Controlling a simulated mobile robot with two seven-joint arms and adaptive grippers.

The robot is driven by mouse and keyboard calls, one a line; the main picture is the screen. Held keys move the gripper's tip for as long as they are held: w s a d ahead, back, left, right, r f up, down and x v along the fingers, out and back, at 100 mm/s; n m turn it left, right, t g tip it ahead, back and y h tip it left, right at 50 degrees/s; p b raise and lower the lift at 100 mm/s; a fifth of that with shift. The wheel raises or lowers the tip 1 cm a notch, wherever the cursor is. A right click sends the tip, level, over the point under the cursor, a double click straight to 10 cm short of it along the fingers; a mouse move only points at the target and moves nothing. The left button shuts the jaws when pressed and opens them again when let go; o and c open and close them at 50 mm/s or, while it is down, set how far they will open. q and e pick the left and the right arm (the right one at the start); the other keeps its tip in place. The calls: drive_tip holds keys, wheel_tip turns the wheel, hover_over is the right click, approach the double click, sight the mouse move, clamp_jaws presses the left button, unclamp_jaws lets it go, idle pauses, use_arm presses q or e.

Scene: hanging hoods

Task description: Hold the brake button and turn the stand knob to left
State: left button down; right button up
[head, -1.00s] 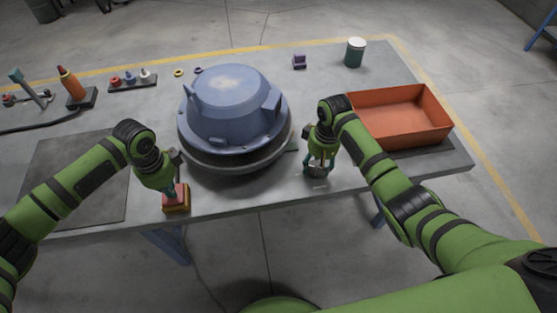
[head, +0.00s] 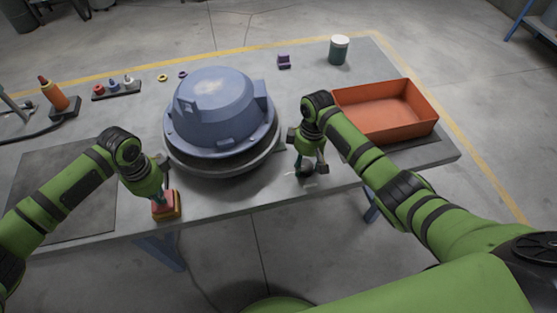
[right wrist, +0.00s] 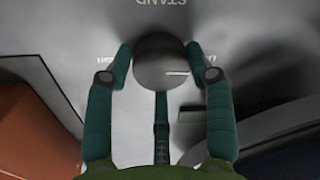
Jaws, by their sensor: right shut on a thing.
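The brake button (head: 166,206), a red block on a yellow base, sits at the table's front edge in the head view. My left gripper (head: 160,198) points down onto its top, with its fingertips close together. The stand knob (right wrist: 160,62) is round and dark grey in the right wrist view, with a white line pointing right. The word STAND shows upside down above it, with small markings at left and right. My right gripper (right wrist: 160,58) is shut on the knob, one finger on each side. In the head view the right gripper (head: 308,168) largely hides the knob.
A large blue domed housing (head: 218,105) stands on a round grey base between my arms. An orange tray (head: 385,112) is right of my right arm. A jar (head: 339,50), a purple block (head: 284,62) and an orange bottle (head: 53,94) stand farther back.

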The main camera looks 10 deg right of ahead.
sight(306, 163)
drive_tip(key=shift+w+a+r, duration=0.1)
drive_tip(key=shift+w+a, duration=0.1)
drive_tip(key=o, duration=1.1)
drive_tip(key=shift+o, duration=0.3)
drive_tip(key=shift+s, duration=0.1)
wheel_tip(306, 163, up, 12)
drive_tip(key=shift+d, duration=0.45)
